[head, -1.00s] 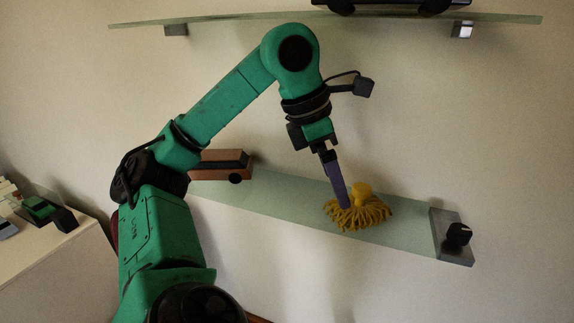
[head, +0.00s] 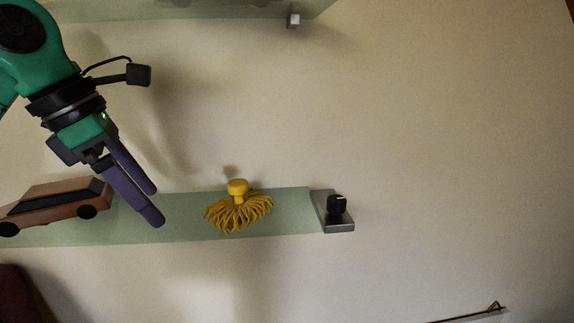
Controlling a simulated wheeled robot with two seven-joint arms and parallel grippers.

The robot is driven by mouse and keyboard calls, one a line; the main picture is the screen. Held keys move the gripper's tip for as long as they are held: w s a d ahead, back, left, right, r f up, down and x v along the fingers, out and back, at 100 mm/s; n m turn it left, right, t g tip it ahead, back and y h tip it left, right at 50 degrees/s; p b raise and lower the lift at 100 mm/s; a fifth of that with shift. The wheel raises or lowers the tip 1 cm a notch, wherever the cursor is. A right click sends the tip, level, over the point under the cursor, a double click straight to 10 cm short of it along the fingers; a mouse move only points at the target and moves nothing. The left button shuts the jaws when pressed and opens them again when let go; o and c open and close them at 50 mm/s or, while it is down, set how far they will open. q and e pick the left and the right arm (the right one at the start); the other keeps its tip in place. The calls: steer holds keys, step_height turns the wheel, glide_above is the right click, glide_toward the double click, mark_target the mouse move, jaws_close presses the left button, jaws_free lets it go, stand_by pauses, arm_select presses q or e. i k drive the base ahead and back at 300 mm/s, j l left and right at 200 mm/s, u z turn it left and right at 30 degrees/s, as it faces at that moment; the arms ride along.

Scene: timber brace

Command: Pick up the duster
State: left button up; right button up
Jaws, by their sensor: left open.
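The duster (head: 239,209) has a round yellow knob on top and a spread of mustard strands below. It sits on the lower glass shelf (head: 185,223), near the shelf's right end. My left gripper (head: 158,208) is left of the duster and apart from it. Its two purple fingers point down and to the right, with a gap between them, and hold nothing. My right gripper does not show.
A brown toy car (head: 58,203) stands on the shelf left of my gripper. A metal bracket with a black knob (head: 336,208) ends the shelf on the right. Another glass shelf (head: 200,8) runs above. The wall right of the bracket is clear.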

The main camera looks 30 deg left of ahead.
mark_target(244, 204)
steer(key=k, duration=1.5)
